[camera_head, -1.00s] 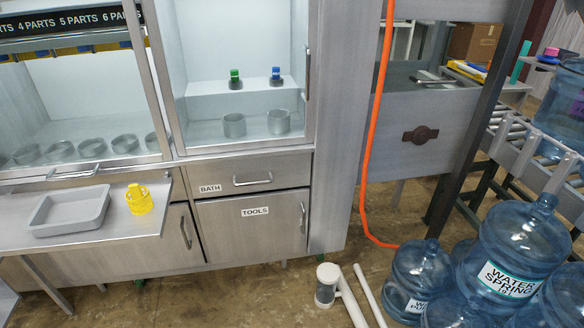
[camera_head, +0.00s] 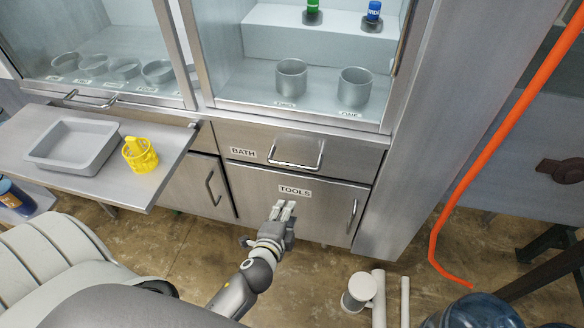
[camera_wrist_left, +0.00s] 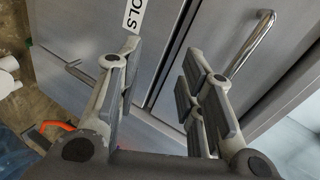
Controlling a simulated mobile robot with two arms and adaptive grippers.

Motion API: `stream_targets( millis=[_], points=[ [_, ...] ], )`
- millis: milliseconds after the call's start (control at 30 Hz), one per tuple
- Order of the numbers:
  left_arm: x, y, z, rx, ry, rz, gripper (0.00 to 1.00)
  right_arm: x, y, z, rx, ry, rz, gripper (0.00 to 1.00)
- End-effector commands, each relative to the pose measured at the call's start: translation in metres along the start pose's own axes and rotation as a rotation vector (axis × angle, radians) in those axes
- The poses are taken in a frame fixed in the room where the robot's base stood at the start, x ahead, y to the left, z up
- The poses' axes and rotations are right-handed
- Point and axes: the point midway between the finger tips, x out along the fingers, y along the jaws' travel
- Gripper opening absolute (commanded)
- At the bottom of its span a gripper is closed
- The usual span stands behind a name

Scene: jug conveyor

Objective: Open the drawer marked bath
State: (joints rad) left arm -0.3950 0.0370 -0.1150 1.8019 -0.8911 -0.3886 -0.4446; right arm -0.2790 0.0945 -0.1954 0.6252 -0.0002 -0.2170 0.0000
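The drawer marked BATH (camera_head: 345,154) is shut, its front flush with the cabinet. The BATH label (camera_head: 243,153) is at its left end. Its bar handle (camera_head: 296,155) is near the middle and also shows at the upper right of the left wrist view (camera_wrist_left: 254,42). My left gripper (camera_head: 283,208) is in front of the TOOLS door (camera_head: 320,207), below the drawer handle. Its fingers are apart and empty, seen closely in the left wrist view (camera_wrist_left: 155,85). It does not touch the handle. My right gripper is out of view.
A shelf (camera_head: 160,190) juts out at left with a grey tray (camera_head: 75,165) and a yellow basket (camera_head: 139,154). Glass-fronted compartments are above the drawer. An orange hose (camera_head: 490,150) hangs at right. White pipes (camera_head: 378,300) and a blue jug (camera_head: 475,314) are at the lower right.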

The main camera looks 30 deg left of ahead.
Motion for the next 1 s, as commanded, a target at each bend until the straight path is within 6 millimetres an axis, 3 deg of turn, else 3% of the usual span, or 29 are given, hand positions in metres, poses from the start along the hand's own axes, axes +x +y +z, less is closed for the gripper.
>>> stream_targets(
  millis=[100,200,300,467,667,1000],
  points=[
    [-0.008,-0.048,-0.001,0.074,-0.014,-0.110,0.35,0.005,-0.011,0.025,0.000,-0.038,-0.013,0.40],
    [-0.015,-0.073,-0.001,0.114,-0.028,-0.166,0.35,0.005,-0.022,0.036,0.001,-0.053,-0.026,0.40],
    [-0.017,-0.086,0.000,0.134,-0.035,-0.194,0.35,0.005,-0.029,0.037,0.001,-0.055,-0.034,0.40],
    [-0.006,-0.093,-0.001,0.140,-0.036,-0.202,0.35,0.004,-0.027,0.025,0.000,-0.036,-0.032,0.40],
    [0.026,-0.100,0.000,0.139,-0.036,-0.202,0.35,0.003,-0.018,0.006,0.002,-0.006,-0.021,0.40],
    [0.076,-0.108,0.001,0.137,-0.035,-0.200,0.35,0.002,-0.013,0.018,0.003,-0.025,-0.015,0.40]
  ],
)
